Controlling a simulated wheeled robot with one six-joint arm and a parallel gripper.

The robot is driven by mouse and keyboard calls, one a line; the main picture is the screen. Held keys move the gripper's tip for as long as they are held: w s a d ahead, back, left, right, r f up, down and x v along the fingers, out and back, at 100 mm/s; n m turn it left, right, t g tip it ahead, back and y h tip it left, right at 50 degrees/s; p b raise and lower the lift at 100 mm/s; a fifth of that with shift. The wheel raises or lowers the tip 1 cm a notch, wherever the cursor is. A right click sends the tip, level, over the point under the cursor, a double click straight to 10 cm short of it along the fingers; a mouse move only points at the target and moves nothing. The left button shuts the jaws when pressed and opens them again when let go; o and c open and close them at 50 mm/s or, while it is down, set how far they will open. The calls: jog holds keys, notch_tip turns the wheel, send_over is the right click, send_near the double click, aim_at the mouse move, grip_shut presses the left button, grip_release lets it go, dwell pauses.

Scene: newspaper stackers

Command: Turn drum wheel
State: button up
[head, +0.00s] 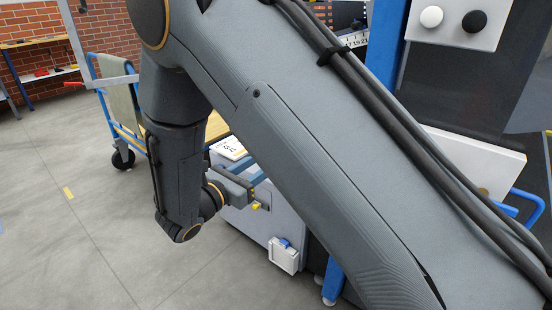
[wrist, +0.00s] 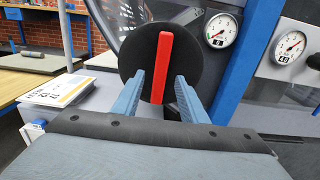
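The drum wheel shows in the wrist view as a dark round disc (wrist: 184,65) with an upright red bar handle (wrist: 162,66) across its face. My gripper (wrist: 160,88) is open, with its two blue-grey fingers pointing at the wheel. One finger is on each side of the red bar, with gaps visible on both sides. I cannot tell how far the fingertips are from the disc. In the head view my gripper (head: 258,197) is partly seen beside the machine, and the wheel is hidden behind my arm.
Two dial gauges (wrist: 221,31) (wrist: 289,47) are on panels right of the wheel, beside a blue post (wrist: 246,62). A newspaper stack (wrist: 58,90) lies at left. In the head view a blue cart (head: 103,97) stands at left, with clear floor (head: 60,230) in front.

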jog(key=x, duration=0.6)
grip_shut()
